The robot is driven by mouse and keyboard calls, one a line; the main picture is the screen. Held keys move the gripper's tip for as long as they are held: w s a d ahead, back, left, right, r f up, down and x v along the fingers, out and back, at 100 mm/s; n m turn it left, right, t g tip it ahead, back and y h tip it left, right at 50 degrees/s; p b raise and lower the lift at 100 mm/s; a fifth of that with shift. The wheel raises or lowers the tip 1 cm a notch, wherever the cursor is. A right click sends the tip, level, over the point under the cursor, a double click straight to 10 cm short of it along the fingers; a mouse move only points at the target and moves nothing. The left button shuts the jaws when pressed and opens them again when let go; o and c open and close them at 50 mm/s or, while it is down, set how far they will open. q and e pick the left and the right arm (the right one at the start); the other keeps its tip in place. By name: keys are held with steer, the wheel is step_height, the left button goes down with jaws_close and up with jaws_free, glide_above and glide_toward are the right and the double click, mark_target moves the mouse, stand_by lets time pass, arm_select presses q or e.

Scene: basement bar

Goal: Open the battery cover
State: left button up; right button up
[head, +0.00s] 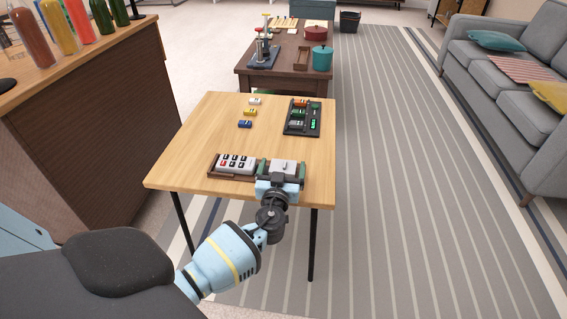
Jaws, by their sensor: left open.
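My left gripper (282,168) is over the near right part of the light wooden table, with one finger on each side of a pale grey block-like piece (283,166). It is open, and I cannot tell whether the fingers touch that piece. To its left, a light grey device (236,163) with several dark keys and a red one lies in a long brown tray (212,167) near the table's front edge. The pale piece may be the battery cover, but it is too small to be sure. The gripper hides the tray's near right part. My right gripper is not in view.
Behind on the table (190,150) is a dark charger-like case (303,118) with green and orange items. White (254,100), yellow (250,112) and blue (245,124) small items stand left of it. A darker table (250,75) with pots stands behind.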

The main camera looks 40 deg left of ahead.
arm_select(q)
steer(key=shift+x, duration=0.85)
steer(key=shift+w+a, duration=0.15)
steer(key=shift+w, duration=0.1)
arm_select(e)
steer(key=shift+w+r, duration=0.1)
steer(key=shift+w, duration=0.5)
arm_select(q)
steer(key=c, duration=1.4)
steer(key=shift+d+f+b, duration=0.2)
steer(key=shift+b, duration=0.5)
steer(key=shift+w+d+r+b, duration=0.1)
steer(key=shift+w+d+b, duration=0.05)
steer(key=shift+b, duration=0.15)
steer(key=shift+r, duration=0.1)
steer(key=o, duration=1.4)
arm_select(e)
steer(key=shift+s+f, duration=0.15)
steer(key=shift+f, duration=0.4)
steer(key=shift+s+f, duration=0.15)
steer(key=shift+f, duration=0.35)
